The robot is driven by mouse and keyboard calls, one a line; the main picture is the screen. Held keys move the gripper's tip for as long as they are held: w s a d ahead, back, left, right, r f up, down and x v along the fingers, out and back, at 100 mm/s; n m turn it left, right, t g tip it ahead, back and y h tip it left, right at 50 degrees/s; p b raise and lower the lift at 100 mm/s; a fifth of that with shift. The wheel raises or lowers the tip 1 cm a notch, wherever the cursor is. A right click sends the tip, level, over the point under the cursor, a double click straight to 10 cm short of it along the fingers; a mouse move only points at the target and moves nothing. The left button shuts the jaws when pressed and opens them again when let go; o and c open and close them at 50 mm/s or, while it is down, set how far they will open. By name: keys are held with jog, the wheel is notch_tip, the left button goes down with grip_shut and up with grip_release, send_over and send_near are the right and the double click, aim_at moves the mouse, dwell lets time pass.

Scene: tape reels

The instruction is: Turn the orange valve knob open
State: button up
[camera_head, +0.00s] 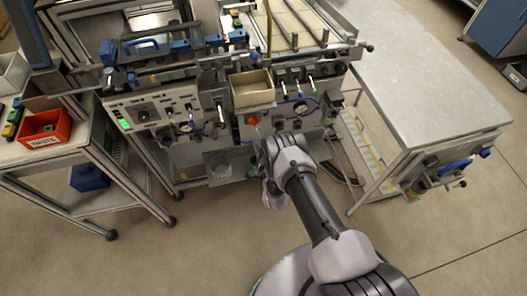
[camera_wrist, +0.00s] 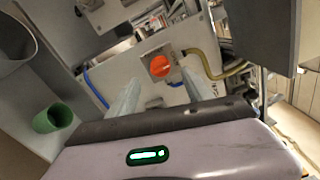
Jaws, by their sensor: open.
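The orange valve knob (camera_wrist: 160,66) shows in the wrist view on a grey block on the machine's front panel, with a yellow-green hose leaving the block to the right. In the head view the knob (camera_head: 253,120) is a small orange-red spot on the machine front, just above and left of my wrist. My gripper (camera_wrist: 162,90) is open, with its two pale fingers spread left and right below the knob in the wrist view. Nothing is between the fingers, and they look apart from the knob. In the head view my wrist and arm hide the fingers.
A light wooden-looking bin (camera_head: 252,98) sits above the knob. A blue hose (camera_wrist: 95,90) runs left of the fingers, and a green cup (camera_wrist: 54,118) is at lower left. A grey table (camera_head: 430,80) stands right; a cart with an orange-red bin (camera_head: 44,140) stands left.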

jog(key=p+v, duration=0.3)
jog(key=v, duration=0.7)
jog(key=shift+p, duration=0.4)
